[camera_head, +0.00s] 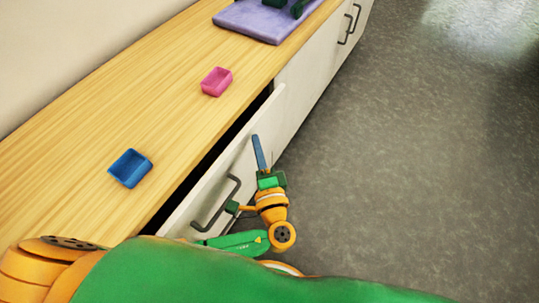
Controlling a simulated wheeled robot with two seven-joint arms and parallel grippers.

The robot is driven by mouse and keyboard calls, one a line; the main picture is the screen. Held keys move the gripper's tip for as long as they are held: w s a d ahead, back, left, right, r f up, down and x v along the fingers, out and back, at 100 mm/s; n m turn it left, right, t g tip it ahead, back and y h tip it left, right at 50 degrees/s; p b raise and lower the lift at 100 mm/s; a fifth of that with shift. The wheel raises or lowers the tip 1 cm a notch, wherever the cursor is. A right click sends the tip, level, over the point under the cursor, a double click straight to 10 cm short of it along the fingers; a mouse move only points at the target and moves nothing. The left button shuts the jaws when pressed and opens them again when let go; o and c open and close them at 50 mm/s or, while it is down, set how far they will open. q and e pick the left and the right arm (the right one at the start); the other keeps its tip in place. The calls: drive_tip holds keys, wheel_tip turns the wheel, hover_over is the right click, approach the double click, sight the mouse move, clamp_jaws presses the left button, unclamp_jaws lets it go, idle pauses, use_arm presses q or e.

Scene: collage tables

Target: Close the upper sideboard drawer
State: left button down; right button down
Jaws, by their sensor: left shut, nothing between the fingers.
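The upper sideboard drawer (247,140) stands partly open. A dark gap shows between its white front and the wooden top of the sideboard (90,112). A dark bar handle (219,203) is on the drawer front. My left gripper (258,150) is shut and empty. Its blue fingers lie close to the outer face of the drawer front, to the right of the handle. I cannot tell whether they touch the front. My right gripper is not in view.
A blue tray (130,168) and a pink tray (216,82) stand on the wooden top. A purple mat (262,15) with dark green things lies at the far end. The grey floor (420,150) at the right is clear.

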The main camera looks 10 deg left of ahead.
sight(239, 145)
use_arm(q)
drive_tip(key=shift+w+a, duration=0.15)
drive_tip(key=shift+a, duration=0.2)
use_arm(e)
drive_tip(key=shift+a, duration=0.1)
use_arm(q)
drive_tip(key=a, duration=0.1)
drive_tip(key=w+a, duration=0.1)
drive_tip(key=a, duration=0.1)
drive_tip(key=a+p, duration=0.1)
drive_tip(key=shift+w+a, duration=0.25)
drive_tip(key=shift+w, duration=0.05)
drive_tip(key=shift+a, duration=0.15)
drive_tip(key=shift+r, duration=0.1)
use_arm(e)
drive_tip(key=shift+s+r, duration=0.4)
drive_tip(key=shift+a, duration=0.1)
use_arm(q)
drive_tip(key=shift+w, duration=0.1)
